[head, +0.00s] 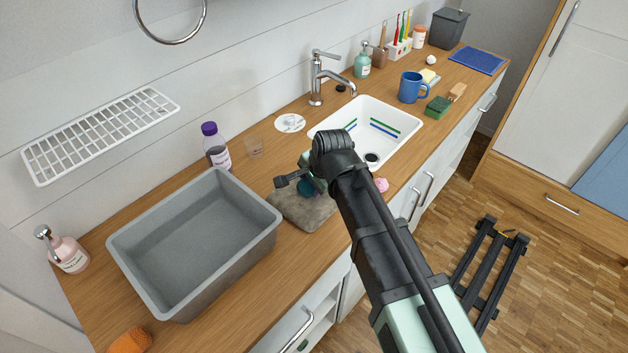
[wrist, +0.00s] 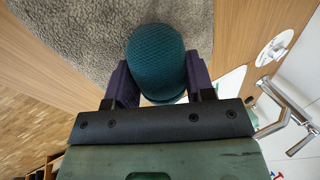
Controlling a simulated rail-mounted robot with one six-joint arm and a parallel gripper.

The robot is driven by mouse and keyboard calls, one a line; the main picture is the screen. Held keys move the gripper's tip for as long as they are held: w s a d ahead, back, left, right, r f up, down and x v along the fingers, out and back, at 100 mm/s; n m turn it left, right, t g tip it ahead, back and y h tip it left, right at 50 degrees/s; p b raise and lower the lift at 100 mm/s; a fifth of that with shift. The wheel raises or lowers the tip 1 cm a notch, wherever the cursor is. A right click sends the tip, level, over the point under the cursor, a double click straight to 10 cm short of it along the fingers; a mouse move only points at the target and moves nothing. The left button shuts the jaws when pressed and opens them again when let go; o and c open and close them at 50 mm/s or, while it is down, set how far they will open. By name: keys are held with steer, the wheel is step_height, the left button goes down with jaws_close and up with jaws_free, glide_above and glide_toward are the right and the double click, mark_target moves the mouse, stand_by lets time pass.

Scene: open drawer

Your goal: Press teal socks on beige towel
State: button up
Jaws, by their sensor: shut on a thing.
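The teal socks (wrist: 155,58) are a rolled, knitted bundle between my gripper's fingers in the wrist view. My gripper (wrist: 158,80) is shut on them, with a dark finger on each side. The beige towel (wrist: 75,35) lies directly beyond the socks in the wrist view. In the head view the towel (head: 302,212) is a grey-beige folded cloth on the wooden counter. The socks (head: 307,187) show there as a small teal patch over the towel's back edge, mostly hidden by my arm. I cannot tell whether the socks touch the towel.
A grey tub (head: 195,245) stands left of the towel, and the white sink (head: 395,113) is to its right. A pink item (head: 381,185) lies by the counter's front edge, partly behind my arm.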

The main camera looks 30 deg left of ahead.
stand_by(0.3)
step_height(320, 180, up, 8)
steer(key=p, duration=0.8)
steer(key=shift+r, duration=0.1)
